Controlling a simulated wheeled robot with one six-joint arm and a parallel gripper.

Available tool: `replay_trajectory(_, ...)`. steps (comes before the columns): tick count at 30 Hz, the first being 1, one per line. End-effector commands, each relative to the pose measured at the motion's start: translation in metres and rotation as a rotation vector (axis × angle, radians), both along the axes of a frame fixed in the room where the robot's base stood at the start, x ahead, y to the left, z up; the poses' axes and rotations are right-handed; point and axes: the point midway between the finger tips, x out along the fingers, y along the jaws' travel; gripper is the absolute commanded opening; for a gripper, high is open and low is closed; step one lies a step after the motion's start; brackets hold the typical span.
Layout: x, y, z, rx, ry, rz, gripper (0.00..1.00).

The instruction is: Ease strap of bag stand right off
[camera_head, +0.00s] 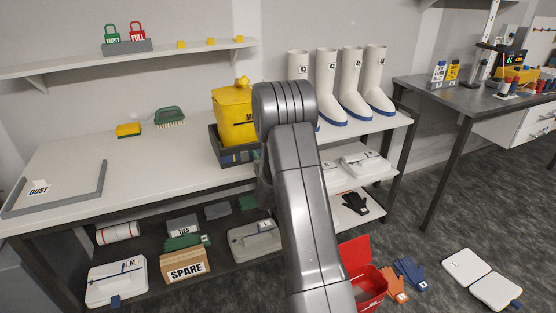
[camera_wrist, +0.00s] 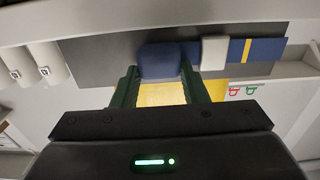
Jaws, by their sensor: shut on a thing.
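A yellow bag (camera_head: 230,112) stands upright in the dark grey bag stand (camera_head: 222,150) on the white bench; my arm covers their right side in the head view. The wrist view shows the stand's dark grey face (camera_wrist: 100,62) close up. A blue strap (camera_wrist: 262,50) with a white buckle and a yellow stripe runs along it. My gripper (camera_wrist: 160,70) has its green fingers on either side of the strap's rounded blue end (camera_wrist: 159,61) and is shut on it. Yellow shows between the fingers below. My gripper is hidden behind my arm in the head view.
White boots (camera_head: 326,80) stand to the right of the bag. A yellow sponge (camera_head: 129,130) and green brush (camera_head: 170,116) lie to its left, behind clear bench. A wall shelf (camera_head: 70,64) holds padlocks above. An open red box (camera_head: 366,280) is on the floor.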

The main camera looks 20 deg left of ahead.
Motion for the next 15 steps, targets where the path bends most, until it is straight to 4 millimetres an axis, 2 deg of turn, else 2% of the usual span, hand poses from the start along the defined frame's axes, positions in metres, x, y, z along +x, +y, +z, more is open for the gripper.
replay_trajectory(1, -0.0031, 0.0095, -0.0002, 0.002, -0.005, 0.007, 0.0)
replay_trajectory(4, -0.0057, 0.0169, 0.0007, 0.002, -0.002, 0.007, 0.0)
replay_trajectory(14, -0.0058, 0.0176, 0.0017, 0.002, 0.001, 0.005, 0.0)
replay_trajectory(15, -0.0057, 0.0176, 0.0017, 0.002, 0.001, 0.005, 0.48)
